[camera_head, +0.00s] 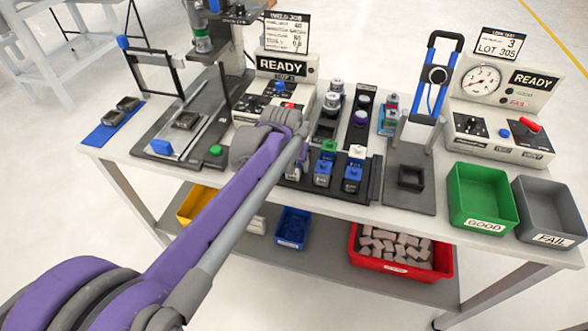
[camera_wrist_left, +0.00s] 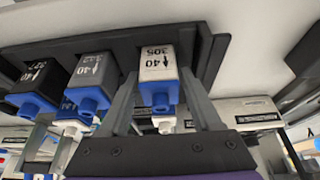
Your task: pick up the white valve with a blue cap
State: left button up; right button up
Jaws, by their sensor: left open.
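The white valve with a blue cap (camera_wrist_left: 157,66) is in the left wrist view, marked 305 and 40, at the right end of a row in a dark rack (camera_wrist_left: 215,48). My left gripper (camera_wrist_left: 160,86) is open, with one finger on each side of this valve. Whether the fingers touch it I cannot tell. A grey valve (camera_wrist_left: 91,68) and a black valve (camera_wrist_left: 36,80), both with blue caps, stand beside it. In the head view my left arm reaches the rack's left end and mostly hides the gripper and the white valve. My right gripper is out of view.
Other capped valves (camera_head: 329,148) stand behind in the rack. A press stand (camera_head: 222,70) is left of the arm. A fixture with blue handles (camera_head: 437,80), a green bin (camera_head: 482,195) and a grey bin (camera_head: 551,207) are to the right. A red bin (camera_head: 440,268) is on the lower shelf.

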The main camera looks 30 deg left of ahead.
pick_arm(q)
jog(key=shift+c, duration=0.3)
grip_shut()
